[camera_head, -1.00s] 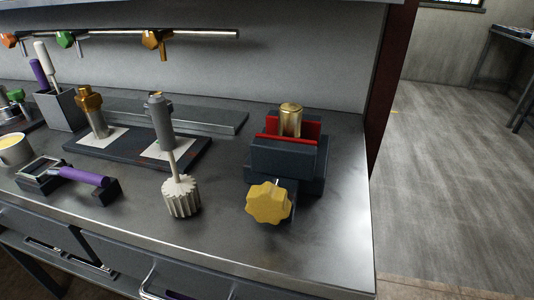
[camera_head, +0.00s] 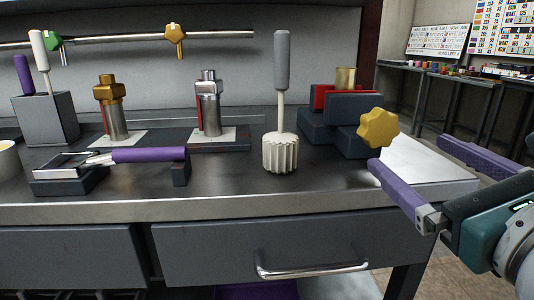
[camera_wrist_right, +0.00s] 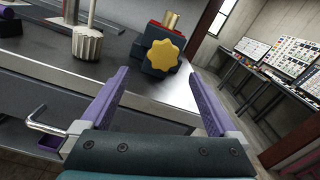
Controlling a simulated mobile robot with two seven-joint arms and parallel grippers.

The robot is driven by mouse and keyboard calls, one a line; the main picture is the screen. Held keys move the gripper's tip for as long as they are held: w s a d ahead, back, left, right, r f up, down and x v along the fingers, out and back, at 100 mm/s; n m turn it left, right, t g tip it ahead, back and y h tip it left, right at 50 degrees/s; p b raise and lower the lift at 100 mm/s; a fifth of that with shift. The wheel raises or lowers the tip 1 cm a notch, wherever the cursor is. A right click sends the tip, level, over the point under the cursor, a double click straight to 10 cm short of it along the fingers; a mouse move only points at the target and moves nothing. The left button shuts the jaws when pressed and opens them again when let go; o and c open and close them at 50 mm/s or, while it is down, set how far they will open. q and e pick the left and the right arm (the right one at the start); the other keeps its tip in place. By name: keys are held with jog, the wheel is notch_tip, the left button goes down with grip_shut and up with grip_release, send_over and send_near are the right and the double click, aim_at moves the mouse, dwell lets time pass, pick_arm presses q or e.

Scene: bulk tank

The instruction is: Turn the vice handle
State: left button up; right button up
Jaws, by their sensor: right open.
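The vice (camera_head: 331,132) is a dark grey block on the right end of the bench, with red jaw pads and a brass cylinder (camera_head: 345,77) standing between them. Its handle is a yellow star-shaped knob (camera_head: 378,129) on the near side. It also shows in the right wrist view (camera_wrist_right: 165,54), above and between my fingers. My right gripper (camera_head: 412,160) is open and empty, with purple fingers, in front of the bench's right end. In the right wrist view (camera_wrist_right: 158,88) the fingers are spread, with the knob apart beyond the tips. My left gripper is not in view.
A white ribbed brush (camera_head: 280,152) with a grey handle stands left of the vice. A purple-handled tool (camera_head: 148,155) lies on a rest further left. Metal valves (camera_head: 208,105) stand behind. A drawer handle (camera_head: 310,270) juts from the bench front.

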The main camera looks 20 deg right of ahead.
aim_at(382, 131)
jog(key=x, duration=0.9)
jog(key=shift+s+d+r, duration=0.1)
jog(key=shift+d, duration=0.15)
jog(key=shift+w+d, duration=0.15)
jog(key=shift+w, duration=0.45)
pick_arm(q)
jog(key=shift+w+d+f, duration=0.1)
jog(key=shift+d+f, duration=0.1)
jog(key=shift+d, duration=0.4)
pick_arm(e)
jog(key=shift+c, duration=1.2)
jog(key=c, duration=1.1)
jog(key=shift+c, duration=0.2)
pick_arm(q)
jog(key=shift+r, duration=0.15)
